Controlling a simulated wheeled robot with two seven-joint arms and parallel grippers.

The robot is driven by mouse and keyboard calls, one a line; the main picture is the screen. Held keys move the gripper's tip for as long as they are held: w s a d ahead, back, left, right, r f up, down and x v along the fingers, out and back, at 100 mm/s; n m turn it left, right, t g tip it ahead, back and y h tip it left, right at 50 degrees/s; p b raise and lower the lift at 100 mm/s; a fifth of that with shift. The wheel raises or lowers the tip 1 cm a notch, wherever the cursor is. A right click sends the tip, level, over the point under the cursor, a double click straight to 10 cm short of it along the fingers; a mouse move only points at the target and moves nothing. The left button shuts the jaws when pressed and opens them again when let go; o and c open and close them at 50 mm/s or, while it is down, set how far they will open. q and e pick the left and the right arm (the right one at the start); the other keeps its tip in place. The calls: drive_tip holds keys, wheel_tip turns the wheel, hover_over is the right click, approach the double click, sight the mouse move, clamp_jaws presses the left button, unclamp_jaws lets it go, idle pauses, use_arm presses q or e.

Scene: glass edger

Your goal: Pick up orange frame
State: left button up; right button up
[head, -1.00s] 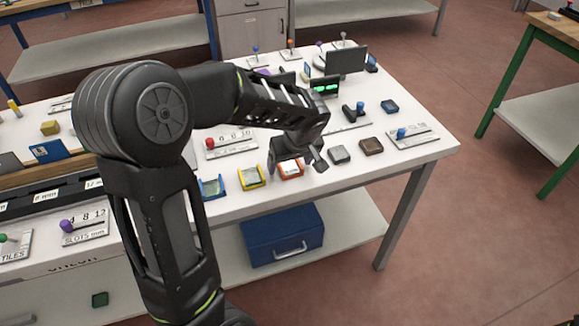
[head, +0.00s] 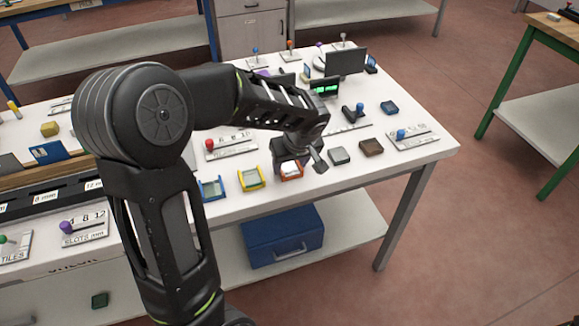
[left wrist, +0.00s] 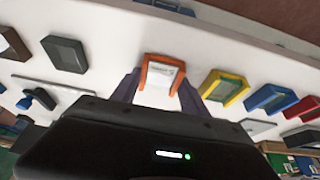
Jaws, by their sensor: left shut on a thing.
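The orange frame (head: 291,170) is on the white table near its front edge, with a pale insert showing inside it. In the left wrist view the orange frame (left wrist: 161,68) sits between the two finger tips. My left gripper (head: 293,163) reaches down over it and is shut on it. The fingers hide part of the frame's sides in the head view. I cannot tell whether the frame touches the table or is slightly clear of it. My right gripper is not in view.
A yellow frame (head: 252,179) and a blue frame (head: 212,188) stand to the left of the orange one. A grey block (head: 340,155) and a brown block (head: 371,147) stand to its right. A black monitor (head: 345,61) is farther back. A blue toolbox (head: 283,238) is on the lower shelf.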

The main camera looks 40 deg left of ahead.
sight(289, 169)
use_arm(q)
wheel_tip(289, 169, up, 10)
drive_tip(key=shift+b, duration=0.35)
drive_tip(key=shift+a, duration=0.1)
idle(0.6)
